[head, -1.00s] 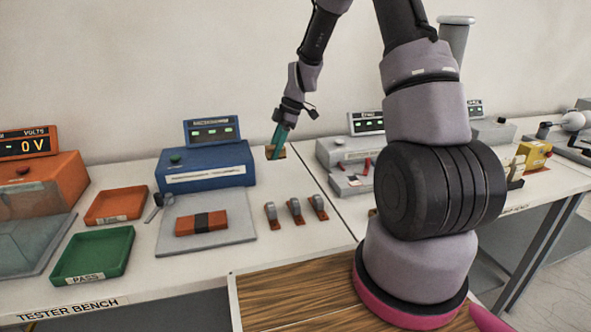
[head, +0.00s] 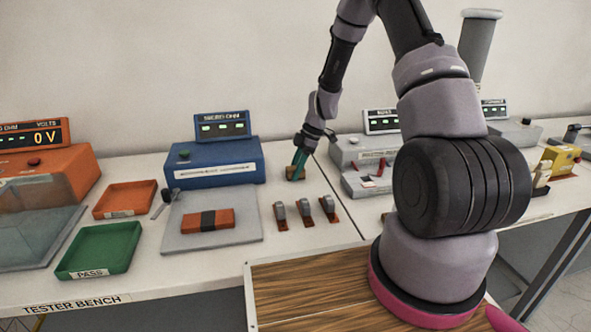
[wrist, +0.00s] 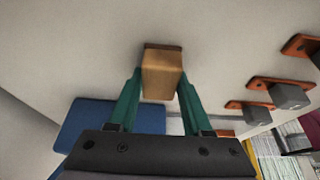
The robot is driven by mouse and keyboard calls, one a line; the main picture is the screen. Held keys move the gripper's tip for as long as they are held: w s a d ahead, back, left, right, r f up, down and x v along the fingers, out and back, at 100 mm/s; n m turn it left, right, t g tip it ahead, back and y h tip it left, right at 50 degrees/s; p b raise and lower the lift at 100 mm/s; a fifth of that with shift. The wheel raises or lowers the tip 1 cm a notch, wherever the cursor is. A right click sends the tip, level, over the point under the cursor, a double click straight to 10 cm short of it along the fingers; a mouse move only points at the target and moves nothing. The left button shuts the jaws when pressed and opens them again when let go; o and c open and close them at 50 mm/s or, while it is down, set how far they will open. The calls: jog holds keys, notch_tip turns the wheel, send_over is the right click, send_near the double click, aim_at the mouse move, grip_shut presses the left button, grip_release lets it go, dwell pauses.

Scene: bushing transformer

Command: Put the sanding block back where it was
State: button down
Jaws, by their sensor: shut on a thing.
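The sanding block is a small tan block (head: 292,174), seen at the bench to the right of the blue meter. My gripper (head: 299,163) has green fingers and is shut on it from above. In the wrist view the block (wrist: 162,78) sits between the two fingertips (wrist: 159,88), with its darker brown edge farthest out. I cannot tell whether its underside touches the bench or is slightly above it. The fingers hide part of its sides.
The blue meter (head: 215,163) stands close on the left. Several small clamps on orange bases (head: 307,212) are in front, and a grey instrument (head: 365,155) is to the right. Bare white bench (head: 283,243) lies around.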

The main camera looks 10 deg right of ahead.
jog(key=shift+c, duration=1.7)
grip_release()
jog(key=shift+f, duration=0.1)
jog(key=s+d+r+m+t+h, duration=0.1)
jog(key=s+d+r+m, duration=0.1)
jog(key=r, duration=0.9)
jog(key=s+d+r+m+t, duration=0.1)
jog(key=s+d+r+m, duration=0.15)
jog(key=r, duration=0.85)
jog(key=s+r+m+t, duration=0.2)
jog(key=s+r+m, duration=0.6)
jog(key=s, duration=0.3)
jog(key=s+d+r+m+t+h, duration=0.1)
jog(key=s+r+m+t, duration=0.2)
jog(key=s+r+m, duration=0.6)
jog(key=shift+s+r+m+h, duration=0.25)
jog(key=shift+s+m+h, duration=0.1)
jog(key=shift+s, duration=1)
